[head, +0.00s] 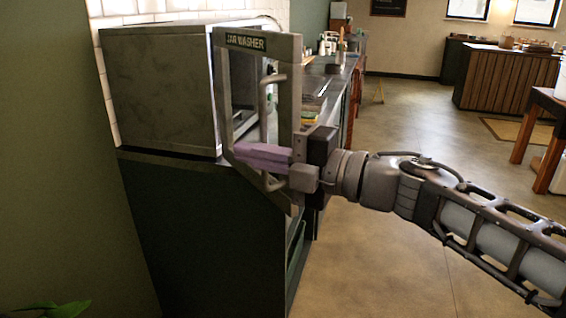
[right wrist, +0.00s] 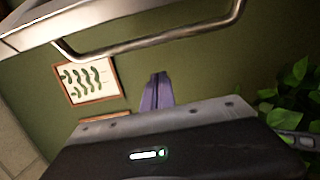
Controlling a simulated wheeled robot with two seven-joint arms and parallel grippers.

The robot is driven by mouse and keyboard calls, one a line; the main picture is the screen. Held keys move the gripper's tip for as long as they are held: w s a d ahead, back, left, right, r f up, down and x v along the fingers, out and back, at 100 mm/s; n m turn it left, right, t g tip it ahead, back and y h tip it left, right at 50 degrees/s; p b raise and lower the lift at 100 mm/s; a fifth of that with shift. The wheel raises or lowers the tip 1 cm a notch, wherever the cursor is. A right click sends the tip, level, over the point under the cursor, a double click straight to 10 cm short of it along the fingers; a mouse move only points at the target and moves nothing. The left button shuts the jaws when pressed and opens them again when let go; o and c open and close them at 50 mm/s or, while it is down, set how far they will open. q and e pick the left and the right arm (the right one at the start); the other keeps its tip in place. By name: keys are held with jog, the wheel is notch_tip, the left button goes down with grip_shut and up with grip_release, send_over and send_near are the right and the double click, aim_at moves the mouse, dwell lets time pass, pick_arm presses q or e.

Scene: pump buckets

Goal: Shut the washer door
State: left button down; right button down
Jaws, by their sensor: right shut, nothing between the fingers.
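The washer (head: 158,88) is a grey metal box on a dark green counter at the left. Its door (head: 284,110), a grey frame labelled "JAR WASHER" with a see-through middle, stands open, swung out toward the right. A bar handle (head: 264,105) runs up the door; the handle also shows across the top of the right wrist view (right wrist: 150,46). My right gripper (head: 240,153) has purple fingers, shut and empty, overlapping the lower part of the door in the head view. Its fingers also show in the right wrist view (right wrist: 157,82), below the handle. I cannot tell whether they touch the door. My left gripper is not in view.
The counter (head: 205,215) runs back past the washer, with bottles and other items (head: 330,45) farther along. Open floor (head: 405,250) lies to the right. A framed picture (right wrist: 88,80) and a leafy plant (right wrist: 290,90) show in the right wrist view.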

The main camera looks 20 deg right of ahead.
jog(key=w+d, duration=0.2)
jog(key=d, duration=0.1)
jog(key=shift+w+d, duration=0.1)
jog(key=shift+w, duration=0.05)
dwell(0.4)
